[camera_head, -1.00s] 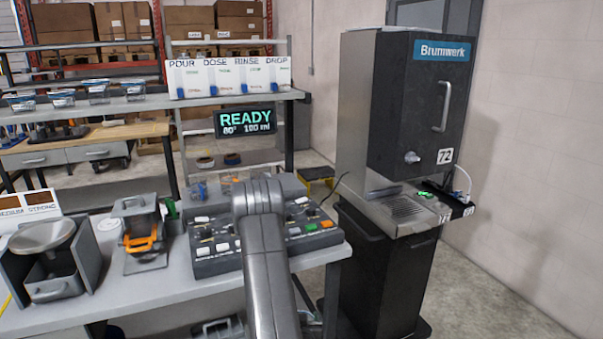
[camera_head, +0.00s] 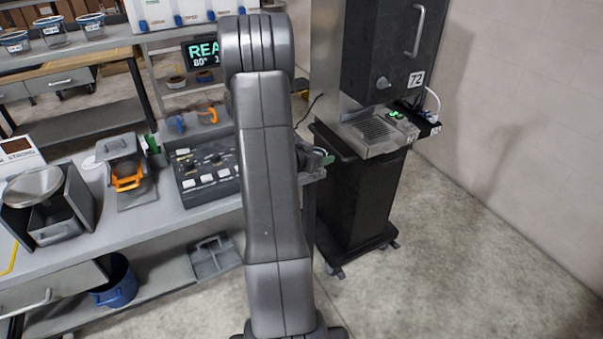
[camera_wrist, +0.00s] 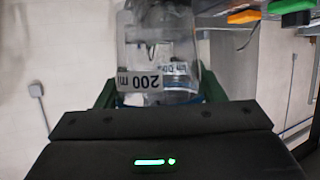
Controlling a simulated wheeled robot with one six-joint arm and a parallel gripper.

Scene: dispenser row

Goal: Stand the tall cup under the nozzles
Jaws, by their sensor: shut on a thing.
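A clear cup (camera_wrist: 160,50) with a white "200 ml" label fills the top middle of the wrist view, where the picture appears upside down. My gripper (camera_wrist: 158,92) is shut on it, with dark green fingers at both sides. In the head view, my arm hides the cup and most of the gripper. A dark dispenser (camera_head: 385,45) marked 72 stands right of centre, with a round silver fitting on its front. Its slatted drip tray (camera_head: 372,128) looks empty. The nozzles cannot be clearly made out.
A bench with a control panel (camera_head: 206,172) is left of my arm. A black box with a cable (camera_head: 418,120) sits beside the drip tray. The floor at right is clear.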

